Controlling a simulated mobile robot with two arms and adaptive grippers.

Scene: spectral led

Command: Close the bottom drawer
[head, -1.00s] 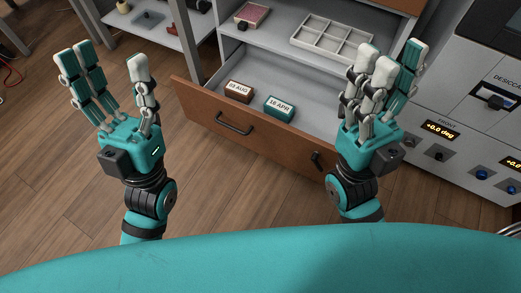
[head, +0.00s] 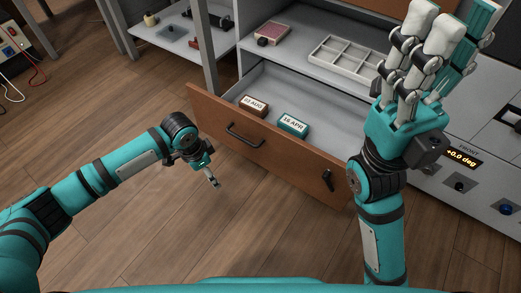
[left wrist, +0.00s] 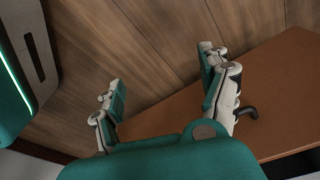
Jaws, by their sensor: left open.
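The bottom drawer (head: 270,152) has a brown front with two dark handles and is pulled out from a grey cabinet. Inside it lie a brown block (head: 253,106) marked 03 AUG and a teal block (head: 293,124) marked 16 APR. My left gripper (head: 212,178) is low over the floor in front of the drawer's left part, apart from its front. In the left wrist view its fingers (left wrist: 160,78) are spread and empty, with the drawer front (left wrist: 290,85) and a handle (left wrist: 246,112) beyond. My right gripper (head: 450,32) is raised, open and empty, right of the drawer.
An upper shelf holds a white divided tray (head: 345,58) and a pinkish box (head: 273,34). A grey instrument panel (head: 480,165) stands at the right. A shelf unit (head: 185,40) stands at the back left. The wooden floor before the drawer is clear.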

